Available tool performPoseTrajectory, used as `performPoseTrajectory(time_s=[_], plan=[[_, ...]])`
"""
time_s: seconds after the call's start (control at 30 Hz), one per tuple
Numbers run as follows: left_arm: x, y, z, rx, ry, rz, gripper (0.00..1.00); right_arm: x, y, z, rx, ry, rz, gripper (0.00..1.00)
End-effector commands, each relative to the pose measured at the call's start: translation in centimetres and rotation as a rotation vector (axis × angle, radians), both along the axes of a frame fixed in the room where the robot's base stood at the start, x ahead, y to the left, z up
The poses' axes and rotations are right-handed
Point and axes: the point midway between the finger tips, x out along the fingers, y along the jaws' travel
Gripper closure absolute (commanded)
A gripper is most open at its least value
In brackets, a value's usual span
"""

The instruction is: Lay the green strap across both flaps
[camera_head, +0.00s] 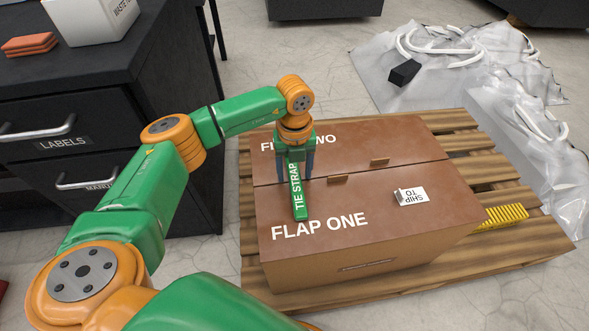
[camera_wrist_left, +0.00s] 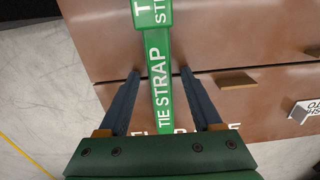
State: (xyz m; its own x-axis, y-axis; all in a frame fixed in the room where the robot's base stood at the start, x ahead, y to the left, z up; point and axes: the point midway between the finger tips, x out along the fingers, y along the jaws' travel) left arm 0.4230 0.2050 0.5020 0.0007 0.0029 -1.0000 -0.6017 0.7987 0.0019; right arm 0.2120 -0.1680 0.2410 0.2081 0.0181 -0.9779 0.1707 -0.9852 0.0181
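The green strap (camera_head: 298,200), lettered TIE STRAP, runs over the seam between the brown flap one (camera_head: 350,215) and the flap two behind it (camera_head: 400,140). Its front end is over flap one; its back part is hidden by my gripper in the head view. My left gripper (camera_head: 296,175) points down at the seam. In the left wrist view its two blue fingers (camera_wrist_left: 160,82) stand apart on either side of the strap (camera_wrist_left: 160,90), with a gap on each side. A wider green part of the strap shows at that view's top. My right gripper is out of view.
The box stands on a wooden pallet (camera_head: 520,240). A white SHIP TO label (camera_head: 411,196) and small brown tabs (camera_head: 340,180) are on the lid. A yellow ribbed piece (camera_head: 505,215) lies at right. Dark drawers (camera_head: 60,140) stand left; plastic sheeting (camera_head: 440,60) lies back right.

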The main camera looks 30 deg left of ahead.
Motion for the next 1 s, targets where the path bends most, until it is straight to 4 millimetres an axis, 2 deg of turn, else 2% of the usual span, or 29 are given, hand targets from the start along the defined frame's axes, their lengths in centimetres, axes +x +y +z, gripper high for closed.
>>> performPoseTrajectory(time_s=[0.33, 0.47, 0.57, 0.7, 0.83, 1.0], plan=[[0.0, 0.0, 0.5, 0.0, 0.0, 0.0, 0.34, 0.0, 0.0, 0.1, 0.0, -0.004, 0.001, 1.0], [0.1, 0.0, 3.1, 0.0, -0.003, 0.0, 0.34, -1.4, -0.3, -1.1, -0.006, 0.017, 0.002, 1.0], [0.1, 0.0, 6.1, -0.001, -0.004, -0.001, 0.34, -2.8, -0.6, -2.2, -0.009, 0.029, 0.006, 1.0], [0.1, 0.0, 9.6, 0.0, -0.003, -0.001, 0.34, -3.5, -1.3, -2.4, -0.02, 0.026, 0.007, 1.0], [0.0, 0.0, 11.6, -0.001, -0.002, 0.0, 0.34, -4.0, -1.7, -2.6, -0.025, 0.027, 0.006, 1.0], [0.0, 0.0, 12.4, 0.0, 0.0, 0.0, 0.34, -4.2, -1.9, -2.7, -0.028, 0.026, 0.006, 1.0]])
